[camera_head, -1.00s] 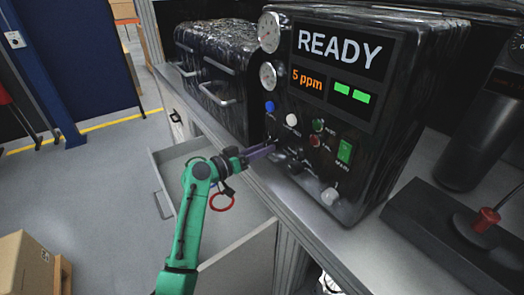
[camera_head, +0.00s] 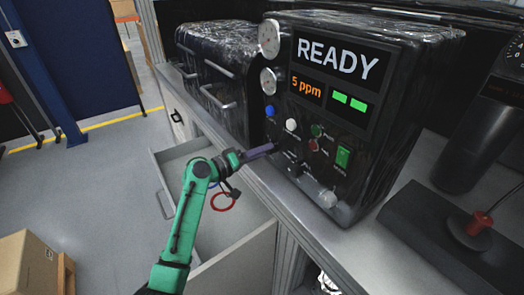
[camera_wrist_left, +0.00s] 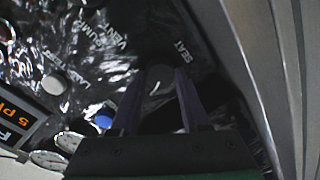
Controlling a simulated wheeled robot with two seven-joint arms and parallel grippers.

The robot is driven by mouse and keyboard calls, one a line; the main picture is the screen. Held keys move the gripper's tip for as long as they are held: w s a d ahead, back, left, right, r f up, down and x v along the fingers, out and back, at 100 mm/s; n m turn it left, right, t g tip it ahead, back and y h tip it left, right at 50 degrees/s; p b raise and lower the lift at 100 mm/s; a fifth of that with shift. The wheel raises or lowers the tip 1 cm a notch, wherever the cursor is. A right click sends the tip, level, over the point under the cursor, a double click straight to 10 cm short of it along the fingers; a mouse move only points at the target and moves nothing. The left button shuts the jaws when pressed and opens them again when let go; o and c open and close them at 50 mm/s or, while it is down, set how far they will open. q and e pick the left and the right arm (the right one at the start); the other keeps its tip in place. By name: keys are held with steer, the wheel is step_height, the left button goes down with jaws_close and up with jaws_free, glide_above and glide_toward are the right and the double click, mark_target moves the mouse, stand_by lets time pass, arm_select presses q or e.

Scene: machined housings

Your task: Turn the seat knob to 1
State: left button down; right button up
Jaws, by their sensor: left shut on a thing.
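My left gripper (camera_head: 272,148) reaches the front panel of the black machine (camera_head: 400,100) from the left, low beside the blue button. In the left wrist view my left gripper (camera_wrist_left: 160,88) has its two purple fingers on either side of a dark, rounded knob (camera_wrist_left: 159,76), just beside the printed word SEAT (camera_wrist_left: 183,52). It is shut on this seat knob. The knob's pointer and number marks are too dark to read. In the head view the knob is hidden at the fingertips. My right gripper is in neither view.
The panel also has a blue button (camera_head: 270,111), a white knob (camera_head: 291,125), a green switch (camera_head: 343,157) and a pale knob (camera_head: 327,197). The display (camera_head: 340,78) reads READY and 5 ppm. An open drawer (camera_head: 238,245) lies under my arm.

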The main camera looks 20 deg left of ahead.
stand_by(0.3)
arm_select(q)
steer(key=shift+c, duration=2)
jaws_free()
steer(key=shift+s+a+f+b, duration=0.1)
steer(key=shift+s+a+b, duration=0.2)
steer(key=shift+s+a, duration=0.1)
steer(key=b+v, duration=0.4)
steer(key=v, duration=0.9)
steer(key=shift+s+b, duration=0.25)
steer(key=shift+b, duration=0.05)
